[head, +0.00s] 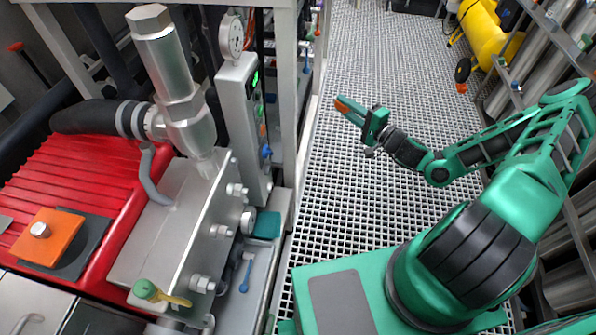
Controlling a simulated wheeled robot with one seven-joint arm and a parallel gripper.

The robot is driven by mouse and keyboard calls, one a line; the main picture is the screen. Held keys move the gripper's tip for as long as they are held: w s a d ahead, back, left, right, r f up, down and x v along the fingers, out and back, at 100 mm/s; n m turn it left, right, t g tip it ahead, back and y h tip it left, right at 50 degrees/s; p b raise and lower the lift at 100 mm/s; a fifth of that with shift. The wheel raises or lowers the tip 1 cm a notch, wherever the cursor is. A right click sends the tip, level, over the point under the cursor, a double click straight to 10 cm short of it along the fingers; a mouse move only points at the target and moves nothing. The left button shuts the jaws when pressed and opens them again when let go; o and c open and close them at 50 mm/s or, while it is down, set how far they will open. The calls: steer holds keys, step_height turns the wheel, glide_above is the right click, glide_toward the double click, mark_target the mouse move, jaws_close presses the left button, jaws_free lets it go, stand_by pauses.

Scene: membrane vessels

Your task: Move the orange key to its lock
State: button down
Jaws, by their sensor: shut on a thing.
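My gripper (352,112) is in the right half of the head view, held out over the grating and pointing left. It is shut on a small orange thing at its fingertips, which looks like the orange key (342,105); its shape is mostly hidden by the fingers. An orange square block (62,232) with a silver round top sits on a dark grey plate at the far left, well apart from my gripper. I cannot tell whether this block is the lock.
A ribbed red surface (60,175) and a metal housing (150,235) with a steel fitting (165,65) stand at left. A green knob with a yellow lever (160,294) is at the front. A white post (303,110) stands between my gripper and the housing. Grating (390,45) is clear.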

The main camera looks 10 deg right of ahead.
steer(key=shift+a, duration=0.1)
steer(key=s+a+f+n+g+y, duration=0.4)
steer(key=a+f, duration=0.4)
steer(key=f, duration=0.3)
steer(key=s+a+f+n+g+y, duration=0.3)
steer(key=a+f+g, duration=0.2)
steer(key=a+f, duration=0.3)
step_height(320, 180, down, 3)
steer(key=shift+s+r+n+y, duration=0.15)
steer(key=shift+s+n+y, duration=0.25)
steer(key=shift+w+a, duration=0.1)
steer(key=shift+x, duration=2.75)
steer(key=shift+a, duration=0.5)
